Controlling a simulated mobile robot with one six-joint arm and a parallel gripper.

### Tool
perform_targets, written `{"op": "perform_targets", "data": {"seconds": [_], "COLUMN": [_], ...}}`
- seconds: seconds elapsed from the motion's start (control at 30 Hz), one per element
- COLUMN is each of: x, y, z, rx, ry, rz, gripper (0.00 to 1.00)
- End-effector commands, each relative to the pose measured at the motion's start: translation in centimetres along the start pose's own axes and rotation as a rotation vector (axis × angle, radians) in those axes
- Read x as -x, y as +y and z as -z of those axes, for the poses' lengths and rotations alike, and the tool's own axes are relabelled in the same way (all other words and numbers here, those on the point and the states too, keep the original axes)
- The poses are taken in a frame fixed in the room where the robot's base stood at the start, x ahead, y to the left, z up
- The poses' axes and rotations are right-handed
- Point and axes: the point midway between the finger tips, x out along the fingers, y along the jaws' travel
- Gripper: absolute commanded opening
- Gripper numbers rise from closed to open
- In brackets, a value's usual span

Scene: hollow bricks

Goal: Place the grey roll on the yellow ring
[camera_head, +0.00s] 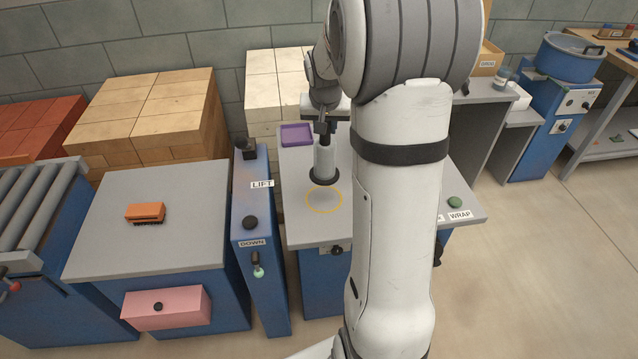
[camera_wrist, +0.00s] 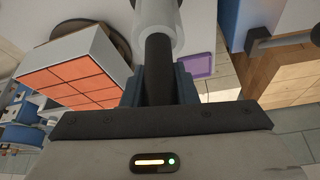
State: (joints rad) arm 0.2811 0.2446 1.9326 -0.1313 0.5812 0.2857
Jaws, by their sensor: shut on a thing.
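The grey roll (camera_head: 325,158) hangs upright below my gripper (camera_head: 324,128). A dark round rim shows at its lower end. In the wrist view my gripper (camera_wrist: 159,85) is shut on the dark core at the end of the grey roll (camera_wrist: 172,35). The yellow ring (camera_head: 324,212) is a thin outline on the grey table top. In the head view it lies just below the roll's lower end, and the roll does not cover it. I cannot tell the exact height of the roll above the table. The ring does not show in the wrist view.
A purple tray (camera_head: 297,134) lies behind the roll. A blue lift post (camera_head: 250,203) stands left of the table. A green button (camera_head: 454,203) is at the right. In the wrist view an orange brick block (camera_wrist: 75,75) with white sides stands by a dark disc.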

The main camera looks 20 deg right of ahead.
Motion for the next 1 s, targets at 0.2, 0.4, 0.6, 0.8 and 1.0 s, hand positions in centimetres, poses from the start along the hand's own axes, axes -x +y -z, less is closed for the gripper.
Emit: {"op": "perform_targets", "data": {"seconds": [0.2,0.4,0.6,0.8,1.0], "x": [-3.5,-5.5,-7.4,-9.0,-9.1], "y": [0.0,0.0,0.1,0.1,0.1], "z": [-1.5,-2.3,-3.1,-3.7,-3.7], "rx": [0.001,0.0,0.0,-0.001,-0.002], "ry": [-0.004,-0.001,-0.003,0.0,0.001], "rz": [-0.001,-0.001,-0.001,-0.001,-0.001], "gripper": [0.0,0.0,0.0,0.0,0.0]}}
